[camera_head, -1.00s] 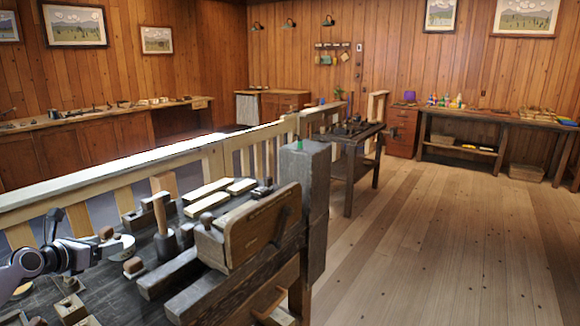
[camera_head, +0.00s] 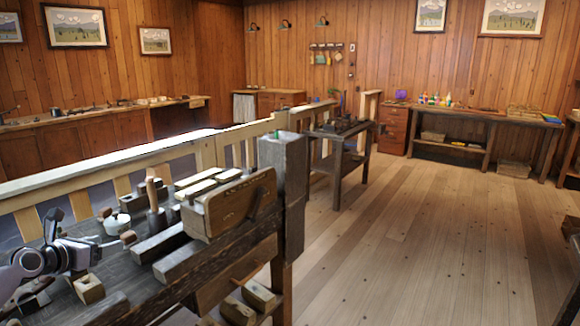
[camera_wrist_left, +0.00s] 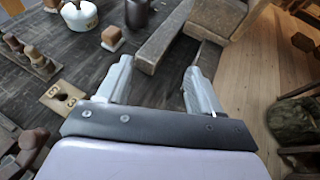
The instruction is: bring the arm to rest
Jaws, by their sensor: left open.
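My left gripper (camera_head: 78,254) is at the lower left of the head view, above the dark workbench (camera_head: 138,282). In the left wrist view its two pale fingers (camera_wrist_left: 162,84) are spread apart with nothing between them. A thick wooden beam of the bench (camera_wrist_left: 165,42) lies beyond the fingertips, and the floor shows to its right. My right gripper does not show in either view.
A white round pot (camera_head: 117,224), a mallet (camera_head: 155,203) and wooden blocks (camera_head: 90,289) stand on the bench near my left arm. A large wooden vise (camera_head: 235,203) is at its right end. The plank floor (camera_head: 400,250) right of the bench is open.

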